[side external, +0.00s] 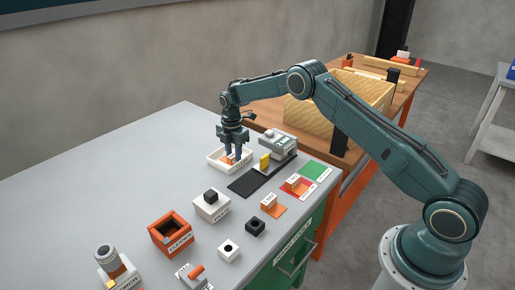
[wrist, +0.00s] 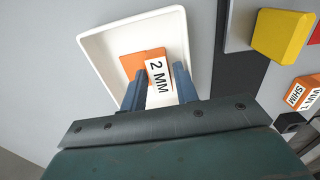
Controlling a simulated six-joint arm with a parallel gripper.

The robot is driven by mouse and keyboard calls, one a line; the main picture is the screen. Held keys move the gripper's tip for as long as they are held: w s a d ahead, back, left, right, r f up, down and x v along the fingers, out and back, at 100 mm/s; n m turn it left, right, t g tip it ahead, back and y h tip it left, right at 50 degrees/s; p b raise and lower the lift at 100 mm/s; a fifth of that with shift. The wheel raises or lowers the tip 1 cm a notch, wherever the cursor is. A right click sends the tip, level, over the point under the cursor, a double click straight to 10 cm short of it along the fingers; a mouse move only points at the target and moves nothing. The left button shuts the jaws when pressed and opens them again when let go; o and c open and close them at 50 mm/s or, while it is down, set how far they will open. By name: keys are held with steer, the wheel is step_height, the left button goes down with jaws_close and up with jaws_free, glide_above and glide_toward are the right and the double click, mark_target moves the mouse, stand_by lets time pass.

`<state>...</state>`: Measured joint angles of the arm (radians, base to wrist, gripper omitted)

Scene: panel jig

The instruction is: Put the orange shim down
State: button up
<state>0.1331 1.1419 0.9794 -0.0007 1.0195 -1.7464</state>
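The orange shim (wrist: 133,63) has a white label reading "2 MM" and is within the outline of a shallow white tray (wrist: 97,41). My gripper (wrist: 160,74) points down over the tray, with one blue-grey finger on each side of the labelled part. The fingers look closed against it, with no clear gap. In the side view my gripper (side external: 232,156) reaches down into the white tray (side external: 216,164), and a bit of orange shows between the fingers. I cannot tell whether the shim touches the tray floor.
A grey device with a yellow block (side external: 265,161) stands right of the tray, beside a black strip (side external: 246,183). Other orange labelled pieces (side external: 270,203) lie on coloured pads near the front edge. An orange box (side external: 171,234) and white blocks stand nearer. The table's left side is clear.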

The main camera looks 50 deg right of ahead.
step_height(320, 180, up, 12)
stand_by(0.6)
steer(key=shift+r, duration=0.1)
stand_by(0.4)
step_height(320, 180, up, 13)
steer(key=m+t, duration=0.1)
steer(key=m, duration=0.3)
glide_above(233, 154)
steer(key=s+a, duration=0.3)
steer(key=s, duration=0.5)
steer(key=s+a+r+m+t, duration=0.2)
steer(key=s+r+m, duration=0.3)
steer(key=s+r, duration=0.45)
steer(key=s+a+f+m+t, duration=0.1)
steer(key=s+m, duration=0.3)
steer(key=s, duration=0.9)
steer(key=s+a+f+m+t, duration=0.1)
steer(key=s+f+m, duration=0.3)
steer(key=s, duration=1)
steer(key=shift+s+a+m+t, duration=0.15)
steer(key=shift+a+m+t, duration=0.15)
steer(key=shift+a+m, duration=0.45)
